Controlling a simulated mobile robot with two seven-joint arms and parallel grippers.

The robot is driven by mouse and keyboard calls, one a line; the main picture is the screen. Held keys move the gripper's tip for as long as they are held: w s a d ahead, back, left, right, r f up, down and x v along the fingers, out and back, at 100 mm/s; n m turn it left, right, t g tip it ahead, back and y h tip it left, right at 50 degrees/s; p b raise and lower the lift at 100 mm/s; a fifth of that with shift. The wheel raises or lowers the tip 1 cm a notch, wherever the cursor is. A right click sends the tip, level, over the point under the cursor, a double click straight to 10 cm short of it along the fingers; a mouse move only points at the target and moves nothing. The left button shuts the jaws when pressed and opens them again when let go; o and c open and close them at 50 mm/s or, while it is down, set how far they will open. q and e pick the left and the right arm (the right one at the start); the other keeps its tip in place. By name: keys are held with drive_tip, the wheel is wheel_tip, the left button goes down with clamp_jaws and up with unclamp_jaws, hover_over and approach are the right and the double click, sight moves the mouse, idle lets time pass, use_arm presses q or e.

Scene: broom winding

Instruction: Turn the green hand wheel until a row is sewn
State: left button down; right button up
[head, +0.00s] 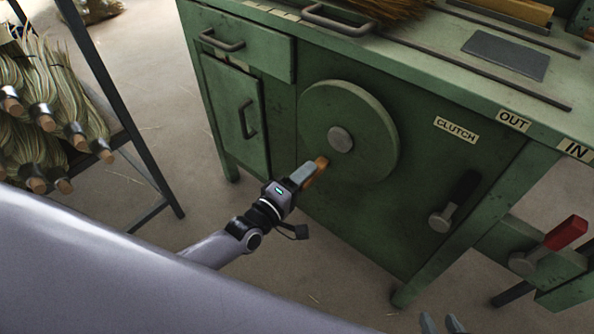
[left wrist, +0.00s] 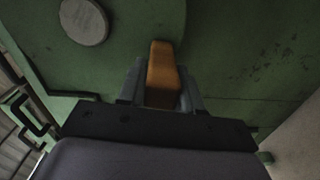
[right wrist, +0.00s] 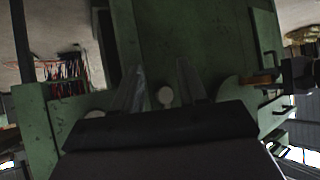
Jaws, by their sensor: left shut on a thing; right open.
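The green hand wheel (head: 372,118) is mounted on the front of the green cabinet, with a pale round hub (head: 341,139) at its middle. A wooden handle (head: 320,163) sticks out from the wheel at the lower left of the hub. My left gripper (head: 309,174) is shut on this handle; in the left wrist view the orange-brown handle (left wrist: 163,72) sits between the fingers. My right gripper (head: 441,324) is at the bottom edge of the head view. In the right wrist view its fingers (right wrist: 160,88) are apart and empty, facing the cabinet.
A clutch lever (head: 455,205) with a black grip and a red-handled lever (head: 565,234) are at the right. A rack of broom bundles (head: 45,110) stands at the left. The cabinet top holds a grey plate (head: 506,56). Bare floor (head: 165,70) lies between rack and cabinet.

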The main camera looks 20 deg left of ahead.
use_arm(q)
drive_tip(key=d+n, duration=0.1)
drive_tip(key=s+d+f+n+b, duration=0.1)
drive_tip(key=n, duration=0.1)
drive_tip(key=shift+d, duration=0.3)
use_arm(e)
drive_tip(key=shift+w+a+r+n+t, duration=0.3)
drive_tip(key=shift+w+a+r, duration=0.25)
drive_tip(key=shift+a, duration=0.15)
use_arm(q)
drive_tip(key=shift+s, duration=0.1)
use_arm(e)
drive_tip(key=shift+s, duration=0.1)
use_arm(q)
drive_tip(key=c, duration=0.8)
unclamp_jaws()
drive_tip(key=shift+c, duration=0.2)
drive_tip(key=shift+r, duration=0.1)
